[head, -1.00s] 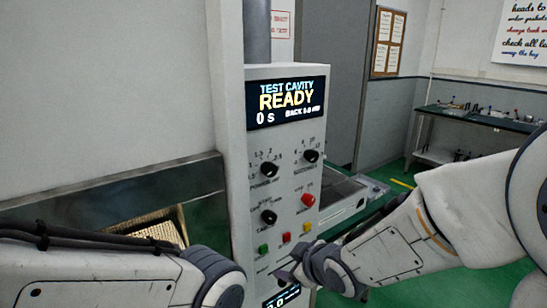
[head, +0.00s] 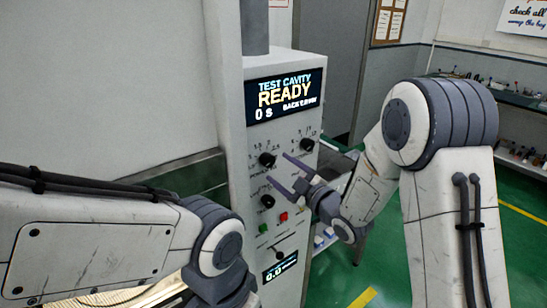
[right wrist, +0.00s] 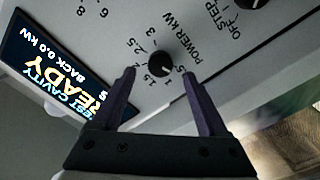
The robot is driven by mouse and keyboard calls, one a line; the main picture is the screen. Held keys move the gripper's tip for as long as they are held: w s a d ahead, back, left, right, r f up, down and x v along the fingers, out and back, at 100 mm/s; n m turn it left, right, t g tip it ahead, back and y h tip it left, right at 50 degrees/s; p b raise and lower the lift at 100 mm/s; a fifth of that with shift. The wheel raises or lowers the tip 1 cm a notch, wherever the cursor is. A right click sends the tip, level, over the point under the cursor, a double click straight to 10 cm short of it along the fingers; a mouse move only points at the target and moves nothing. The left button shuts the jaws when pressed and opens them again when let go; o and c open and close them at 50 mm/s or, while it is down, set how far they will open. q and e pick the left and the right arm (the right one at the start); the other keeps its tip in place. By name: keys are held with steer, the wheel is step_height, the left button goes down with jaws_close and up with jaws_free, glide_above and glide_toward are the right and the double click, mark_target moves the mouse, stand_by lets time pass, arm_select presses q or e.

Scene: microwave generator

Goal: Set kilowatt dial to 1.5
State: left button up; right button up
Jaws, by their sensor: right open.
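The kilowatt dial (head: 267,160) is a black knob below the display on the grey panel. In the right wrist view, the same dial (right wrist: 161,66) has "POWER kW" printed beside it and numbers such as 1, 1.5, 2 and 2.5 around it. I cannot clearly read its setting. My right gripper (head: 277,168) is open at the panel, its purple fingers pointing at this dial. In the right wrist view, the fingertips (right wrist: 160,72) appear on either side of the knob, with no clear contact. My left gripper is not in view; only my left arm shows.
The display (head: 285,97) reads "TEST CAVITY READY" and "0 s". A second black dial (head: 307,145) is to the right, and another (head: 268,201) is below. A red button (head: 284,217) and a green button (head: 263,228) are lower. A small lower screen (head: 279,267) is lit.

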mark_target(271, 162)
steer(key=shift+p+x, duration=0.65)
steer(key=shift+x, duration=1.35)
jaws_close()
